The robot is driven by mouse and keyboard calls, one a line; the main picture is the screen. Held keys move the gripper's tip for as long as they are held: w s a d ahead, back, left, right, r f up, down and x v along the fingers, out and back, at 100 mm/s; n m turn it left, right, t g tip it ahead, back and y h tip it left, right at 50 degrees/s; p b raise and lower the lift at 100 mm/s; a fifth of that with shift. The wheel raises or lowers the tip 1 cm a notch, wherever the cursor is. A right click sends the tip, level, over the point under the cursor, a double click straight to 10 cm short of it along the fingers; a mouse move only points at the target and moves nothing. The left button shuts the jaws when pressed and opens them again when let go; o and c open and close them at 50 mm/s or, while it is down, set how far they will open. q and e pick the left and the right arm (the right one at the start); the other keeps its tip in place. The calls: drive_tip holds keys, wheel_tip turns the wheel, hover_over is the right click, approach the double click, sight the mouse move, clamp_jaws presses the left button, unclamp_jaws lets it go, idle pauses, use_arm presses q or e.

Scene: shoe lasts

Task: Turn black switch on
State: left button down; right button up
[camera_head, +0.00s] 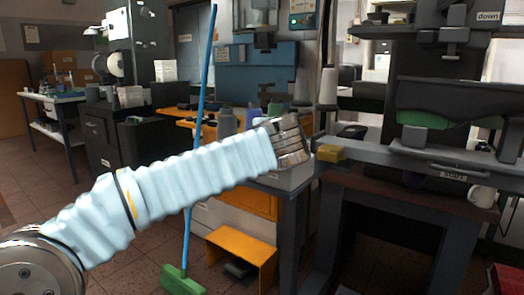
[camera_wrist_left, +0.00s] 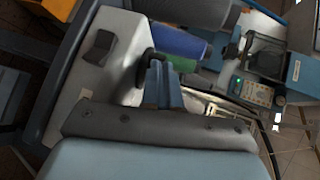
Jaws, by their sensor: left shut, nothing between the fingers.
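My left arm, in a pale blue sleeve, reaches across the head view to the wrist and left gripper (camera_head: 290,140) over the bench. In the left wrist view the fingers of the left gripper (camera_wrist_left: 158,72) are together with nothing between them. A black switch-like piece (camera_wrist_left: 98,47) sits on a white box (camera_wrist_left: 72,88), to the left of the fingertips and apart from them. A dark rounded piece (camera_wrist_left: 144,68) is right beside the fingertips; I cannot tell whether they touch. My right gripper is out of view.
A blue cylinder (camera_wrist_left: 177,42) and a grey one stand close beyond the fingers. A yellow block (camera_head: 331,153) lies on the grey machine table (camera_head: 400,160) at right. A green broom (camera_head: 183,281) with a blue handle stands behind my arm.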

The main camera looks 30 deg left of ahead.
use_arm(q)
drive_tip(key=shift+s+a+m+t+h, duration=0.15)
drive_tip(key=shift+a+m+t+h, duration=0.15)
drive_tip(key=shift+m+t+h, duration=0.35)
drive_tip(key=shift+a+r+m+t+h, duration=0.1)
drive_tip(key=shift+a+m+t+h, duration=0.15)
drive_tip(key=shift+m+h, duration=0.45)
drive_tip(key=m+h+p, duration=0.1)
drive_tip(key=h, duration=0.1)
drive_tip(key=a+m+t+h+p, duration=0.1)
drive_tip(key=m+h, duration=0.1)
drive_tip(key=shift+a+m+t+p, duration=0.1)
drive_tip(key=shift+m+t+p, duration=0.15)
drive_tip(key=shift+t+p, duration=0.05)
drive_tip(key=shift+a+h+p, duration=0.2)
drive_tip(key=shift+h+p, duration=0.1)
drive_tip(key=shift+h, duration=0.05)
drive_tip(key=shift+w+a+p, duration=0.2)
drive_tip(key=shift+a+p, duration=0.1)
drive_tip(key=shift+w+d, duration=0.15)
drive_tip(key=shift+w, duration=0.05)
drive_tip(key=shift+w+d+r, duration=0.1)
drive_tip(key=shift+d+r, duration=0.1)
